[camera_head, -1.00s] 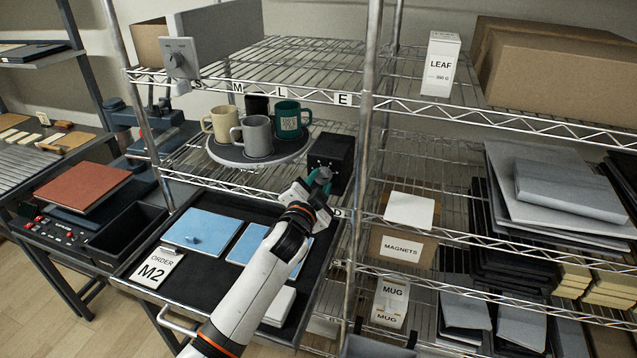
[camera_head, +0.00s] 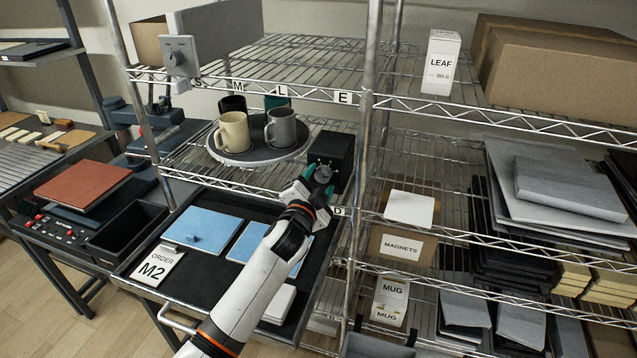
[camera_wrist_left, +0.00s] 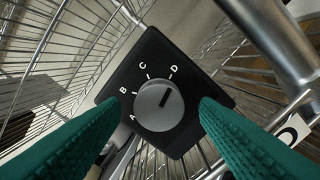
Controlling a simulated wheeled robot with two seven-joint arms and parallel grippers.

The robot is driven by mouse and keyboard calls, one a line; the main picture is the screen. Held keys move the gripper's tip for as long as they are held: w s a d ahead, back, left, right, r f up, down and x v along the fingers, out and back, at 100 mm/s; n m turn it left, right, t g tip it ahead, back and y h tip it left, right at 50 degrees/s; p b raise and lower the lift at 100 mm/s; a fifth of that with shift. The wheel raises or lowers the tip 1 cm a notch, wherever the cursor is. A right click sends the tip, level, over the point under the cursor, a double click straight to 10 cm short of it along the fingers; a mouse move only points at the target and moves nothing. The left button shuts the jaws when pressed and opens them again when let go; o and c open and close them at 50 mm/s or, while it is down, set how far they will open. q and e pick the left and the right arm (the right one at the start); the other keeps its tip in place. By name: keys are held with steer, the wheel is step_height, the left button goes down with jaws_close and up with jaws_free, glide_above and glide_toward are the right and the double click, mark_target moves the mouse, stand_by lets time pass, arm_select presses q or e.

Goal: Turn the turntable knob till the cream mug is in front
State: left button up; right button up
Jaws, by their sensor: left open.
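The cream mug (camera_head: 233,132) stands at the front left of the round grey turntable (camera_head: 259,155). The grey mug (camera_head: 281,129) is at the front right, the black mug (camera_head: 232,104) at the back left, and the green mug (camera_head: 275,101) at the back, partly hidden. The black knob box (camera_head: 331,150) is right of the turntable. My left gripper (camera_head: 320,182) is open at its front. In the left wrist view, the round grey knob (camera_wrist_left: 158,105) lies between my open fingers, with gaps visible; its pointer mark points roughly at D. My right gripper is out of view.
Wire shelf posts (camera_head: 366,120) stand close to the right of the knob box. Below is a dark drawer tray (camera_head: 197,262) with blue pads and an M2 order card (camera_head: 157,267). A grey box (camera_head: 221,32) sits on the shelf above.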

arm_select(q)
steer(key=shift+s, duration=0.1)
steer(key=b+v, duration=0.1)
steer(key=v, duration=1)
steer(key=shift+s, duration=0.35)
steer(key=shift+a, duration=0.15)
